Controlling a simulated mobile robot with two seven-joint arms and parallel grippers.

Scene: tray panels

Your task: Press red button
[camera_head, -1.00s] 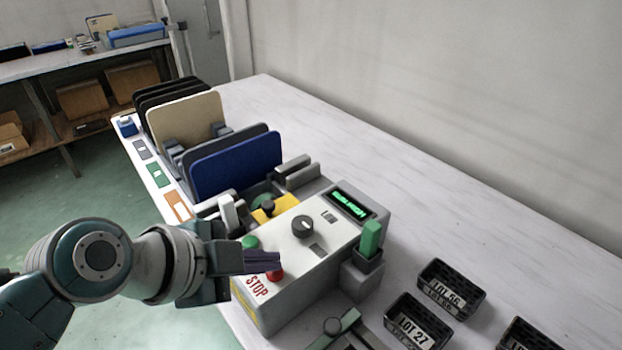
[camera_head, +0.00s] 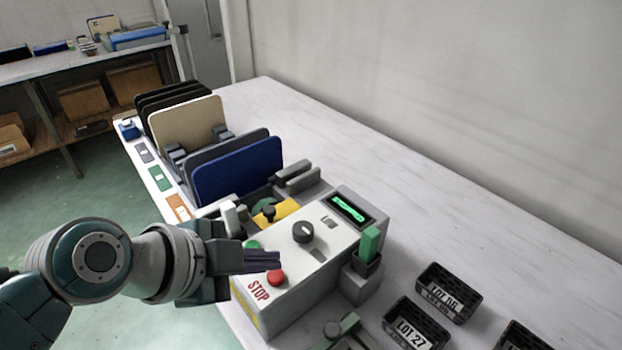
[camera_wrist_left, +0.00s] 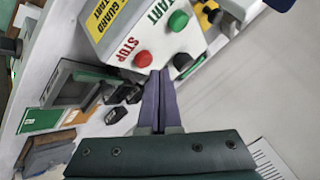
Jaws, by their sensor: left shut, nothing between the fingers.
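The red button (camera_head: 277,278) sits on the sloped top of the light grey control box (camera_head: 318,262), beside the word STOP. It also shows in the left wrist view (camera_wrist_left: 143,59), just past my fingertips. My left gripper (camera_head: 279,261) is shut and empty, its dark purple fingers together. In the head view the tips lie just above and behind the red button in the picture; I cannot tell whether they touch it. The green button (camera_head: 252,245) is partly hidden by my gripper; it shows fully in the left wrist view (camera_wrist_left: 178,21). My right gripper is not in view.
A black knob (camera_head: 303,232) and a lit green display (camera_head: 351,207) are on the box. Upright panels, one of them blue (camera_head: 238,170), stand behind it. Black lot bins (camera_head: 447,292) stand to the right. The table (camera_head: 440,205) toward the wall is clear.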

